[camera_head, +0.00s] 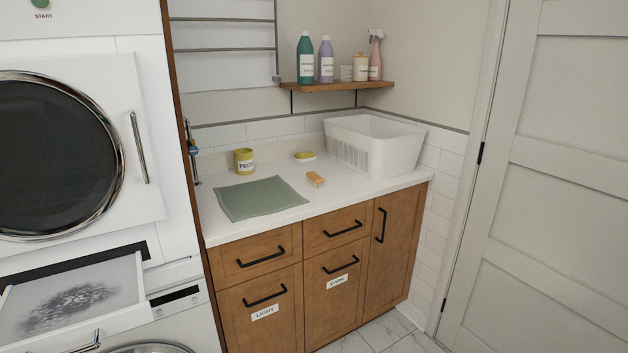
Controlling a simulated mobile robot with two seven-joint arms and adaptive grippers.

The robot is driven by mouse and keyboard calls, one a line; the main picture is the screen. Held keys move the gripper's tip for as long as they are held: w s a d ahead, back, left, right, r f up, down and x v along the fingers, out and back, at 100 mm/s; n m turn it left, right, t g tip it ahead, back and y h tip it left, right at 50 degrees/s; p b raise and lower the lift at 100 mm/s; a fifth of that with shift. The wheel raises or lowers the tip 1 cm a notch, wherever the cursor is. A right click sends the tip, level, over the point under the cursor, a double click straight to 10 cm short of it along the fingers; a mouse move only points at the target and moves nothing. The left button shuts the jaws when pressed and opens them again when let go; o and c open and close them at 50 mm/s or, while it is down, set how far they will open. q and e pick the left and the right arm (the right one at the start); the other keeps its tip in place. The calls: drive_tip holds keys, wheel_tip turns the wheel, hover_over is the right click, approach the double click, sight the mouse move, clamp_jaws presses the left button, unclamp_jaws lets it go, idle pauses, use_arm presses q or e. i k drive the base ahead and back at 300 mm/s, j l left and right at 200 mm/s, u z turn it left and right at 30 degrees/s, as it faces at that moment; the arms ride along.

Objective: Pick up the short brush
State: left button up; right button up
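A small wooden block-like item (316,179), which looks like the short brush, lies on the white countertop (345,190). It is right of the green cloth and in front of the white basket. Its bristles are too small to make out. Neither of my grippers shows in the head view.
On the counter are a flat green cloth (261,198), a yellow labelled pot (243,161), a yellow sponge on a dish (305,156) and a white basket (373,145). A wooden shelf (337,87) holds bottles. A drawer-like tray (75,299) juts out at lower left.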

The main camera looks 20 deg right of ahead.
sight(314, 179)
drive_tip(key=i+l+u, duration=0.15)
drive_tip(key=l, duration=0.4)
drive_tip(key=i+l+u, duration=0.15)
drive_tip(key=l, duration=0.4)
drive_tip(key=i+l+u, duration=0.15)
drive_tip(key=l, duration=0.4)
drive_tip(key=i+l+u, duration=0.15)
drive_tip(key=l, duration=0.45)
drive_tip(key=i+l+u, duration=0.2)
drive_tip(key=l, duration=0.4)
drive_tip(key=k, duration=0.1)
